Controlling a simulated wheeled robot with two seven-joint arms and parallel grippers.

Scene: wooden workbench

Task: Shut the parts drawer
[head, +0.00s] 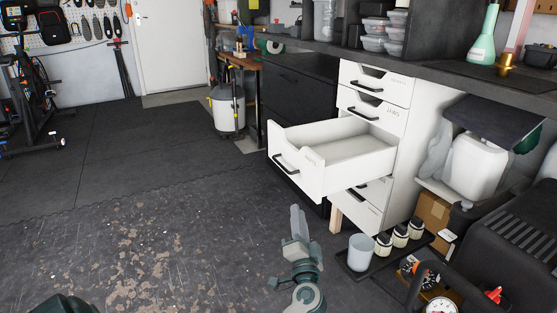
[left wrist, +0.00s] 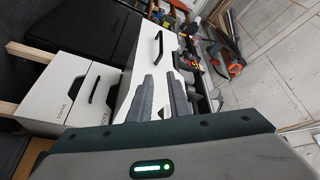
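The parts drawer (head: 297,168) is a white drawer with a black handle. In the head view it stands pulled well out of the white cabinet (head: 405,165), and its inside looks empty. The left wrist view shows, turned on its side, a white drawer front (left wrist: 141,78) with a black handle behind the fingers. My left gripper (head: 296,218) is in front of the drawer and below it, apart from it, with its fingers pointing away from me. My right gripper does not show.
Other drawers (head: 372,104) above the open one are shut; a lower one (head: 358,212) is partly hidden by it. A black tray (head: 385,258) with a cup and several small jars lies on the floor at right.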

